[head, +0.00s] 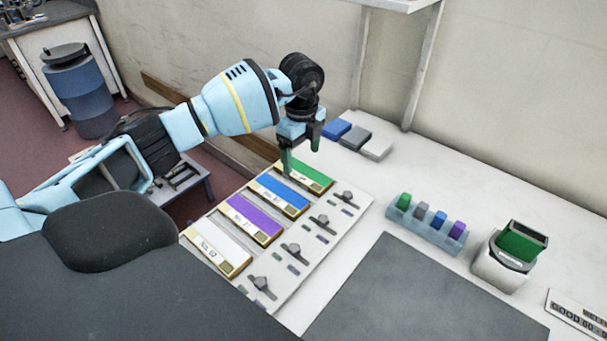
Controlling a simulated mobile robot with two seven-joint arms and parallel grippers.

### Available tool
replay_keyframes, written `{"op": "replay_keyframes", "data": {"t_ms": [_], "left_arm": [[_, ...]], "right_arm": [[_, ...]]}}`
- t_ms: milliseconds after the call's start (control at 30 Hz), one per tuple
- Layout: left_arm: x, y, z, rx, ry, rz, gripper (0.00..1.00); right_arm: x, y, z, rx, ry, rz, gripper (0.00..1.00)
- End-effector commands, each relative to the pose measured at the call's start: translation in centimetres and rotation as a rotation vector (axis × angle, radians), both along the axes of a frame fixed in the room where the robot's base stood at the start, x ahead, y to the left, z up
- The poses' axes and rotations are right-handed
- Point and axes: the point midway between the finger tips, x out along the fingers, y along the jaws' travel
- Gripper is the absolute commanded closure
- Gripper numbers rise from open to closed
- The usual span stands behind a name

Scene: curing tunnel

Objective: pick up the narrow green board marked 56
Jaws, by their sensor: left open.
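A narrow green board (313,175) lies in the far end of a row on a white panel (345,215). A marking on it cannot be read at this size, and its near-left part is partly hidden by my gripper. My left gripper (301,162) is open and points down at the green board, with one fingertip at its left part and the other behind its far edge. I cannot tell whether the fingers touch it. The jaws hold nothing that I can see. My right gripper is not in view.
Blue (283,193), purple (255,219) and white (218,247) boards lie beside the green one, with small dark fittings to their right. A rack (432,235) of small coloured blocks and a white holder (503,271) with a green piece stand right. A grey mat (420,300) is bare.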

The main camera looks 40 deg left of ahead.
Motion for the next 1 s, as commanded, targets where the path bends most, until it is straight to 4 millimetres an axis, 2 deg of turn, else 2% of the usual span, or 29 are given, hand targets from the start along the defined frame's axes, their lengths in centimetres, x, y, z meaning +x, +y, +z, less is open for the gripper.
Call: {"op": "replay_keyframes", "data": {"t_ms": [167, 400, 500, 767, 867, 1000], "left_arm": [[0.0, -0.1, -0.6, 0.000, 0.000, 0.000, 0.20], [0.1, -0.3, -4.0, 0.000, 0.000, -0.001, 0.20], [0.1, -0.3, -4.9, 0.000, 0.000, -0.002, 0.20], [0.2, -0.3, -5.1, 0.000, -0.003, -0.002, 0.20], [0.2, -0.2, -5.1, 0.000, -0.003, -0.001, 0.29], [0.2, -0.2, -5.1, 0.000, -0.003, -0.001, 0.47]], "right_arm": [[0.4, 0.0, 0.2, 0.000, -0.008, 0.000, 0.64], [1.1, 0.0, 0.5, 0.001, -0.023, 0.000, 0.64], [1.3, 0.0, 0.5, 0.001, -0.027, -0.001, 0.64], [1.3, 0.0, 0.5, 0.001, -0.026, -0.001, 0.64], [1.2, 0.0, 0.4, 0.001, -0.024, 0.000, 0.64], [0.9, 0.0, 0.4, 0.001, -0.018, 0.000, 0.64]]}}
